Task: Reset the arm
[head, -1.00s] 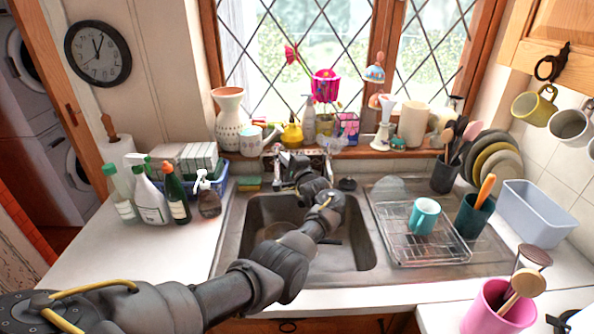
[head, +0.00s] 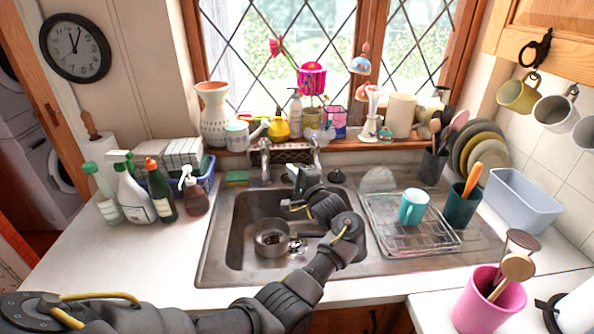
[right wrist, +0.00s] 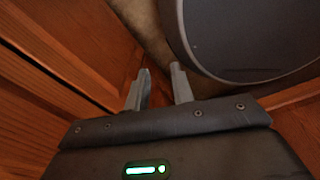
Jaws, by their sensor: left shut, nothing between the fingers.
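My left arm reaches in from the lower left over the sink in the head view. My left gripper (head: 294,173) is above the back part of the sink, below the taps, shut and empty. The arm hides part of the basin. My right gripper (right wrist: 160,80) shows only in the right wrist view. Its two grey fingers are apart with nothing between them, close to brown wooden panels (right wrist: 50,50) and a dark rounded body at the upper right.
The sink (head: 238,240) holds a metal pan (head: 271,240). A dish rack (head: 385,238) with a teal mug (head: 413,206) stands to its right. Spray bottles (head: 134,198) stand left. A pink pot (head: 486,302) is at the front right. The left counter front is clear.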

